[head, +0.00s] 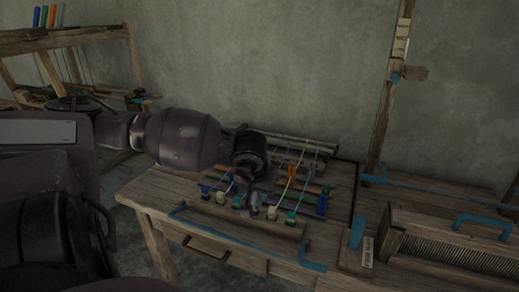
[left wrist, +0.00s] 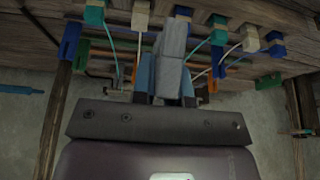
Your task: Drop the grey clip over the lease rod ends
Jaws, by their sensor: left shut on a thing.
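My left gripper (head: 252,192) reaches in from the left over the loom table, pointing down. In the left wrist view its two bluish fingers (left wrist: 163,78) are shut on the grey clip (left wrist: 173,48), a blocky grey piece. In the head view the clip (head: 255,204) is small and dark, among the coloured pegs. Thin rods lie across the table; a green rod (head: 318,188) and an orange one (head: 291,172) show. I cannot tell which are the lease rods, or whether the clip touches them. The arm hides part of the rods. My right gripper is not in view.
Blue, white and green pegs with cords line a wooden bar (head: 245,223) at the table's front. A wooden post (head: 388,100) rises at right, beside a slatted reed frame (head: 455,245) with a blue handle (head: 484,222). A rack with coloured spools (head: 48,16) stands back left.

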